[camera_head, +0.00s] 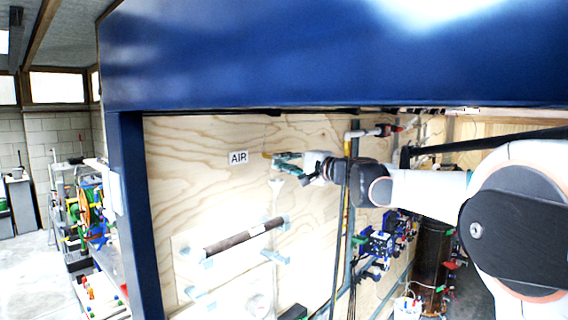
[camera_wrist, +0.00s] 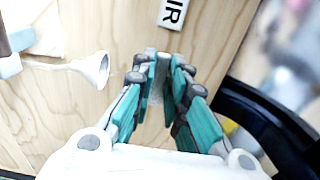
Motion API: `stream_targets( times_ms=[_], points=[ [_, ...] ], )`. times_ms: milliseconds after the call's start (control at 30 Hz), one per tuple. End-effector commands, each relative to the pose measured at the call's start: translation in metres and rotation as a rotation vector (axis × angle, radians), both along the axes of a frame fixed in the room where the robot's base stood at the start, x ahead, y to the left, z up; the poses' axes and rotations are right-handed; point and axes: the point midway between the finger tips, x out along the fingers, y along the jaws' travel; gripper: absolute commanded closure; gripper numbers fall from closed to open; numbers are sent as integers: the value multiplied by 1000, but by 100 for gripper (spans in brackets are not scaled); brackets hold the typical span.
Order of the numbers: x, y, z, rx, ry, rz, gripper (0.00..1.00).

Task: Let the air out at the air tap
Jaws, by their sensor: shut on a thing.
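The white AIR sign (camera_head: 238,158) is on the plywood wall, and its end shows at the top of the wrist view (camera_wrist: 172,12). My gripper (camera_head: 276,158) is at the wall just right of the sign, with its teal fingers close together. In the wrist view my gripper (camera_wrist: 160,72) is shut on a small pale grey part between the fingers, which I take to be the air tap (camera_wrist: 156,88). The fingers hide most of it, so its handle position cannot be told. A white funnel-shaped piece (camera_wrist: 92,68) is beside the fingers, and in the head view it is below them.
A dark horizontal tube (camera_head: 244,238) on pale brackets is lower on the wall. A dark hose and a yellow line run down right of my gripper. A blue frame (camera_head: 128,200) borders the opening on the left and above. Blue-fitted pipework (camera_head: 378,243) is at lower right.

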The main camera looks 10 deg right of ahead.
Motion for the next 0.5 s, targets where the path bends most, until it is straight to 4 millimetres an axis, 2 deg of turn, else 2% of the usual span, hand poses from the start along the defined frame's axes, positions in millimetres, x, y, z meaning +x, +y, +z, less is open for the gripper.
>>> stream_targets(
  times_ms=[33, 100, 500],
  points=[
    [0, 0, 0, 2, 0, -1, 82],
    [0, 0, 0, 2, 0, -1, 67],
    [0, 0, 0, 0, 0, 0, 67]
  ],
)
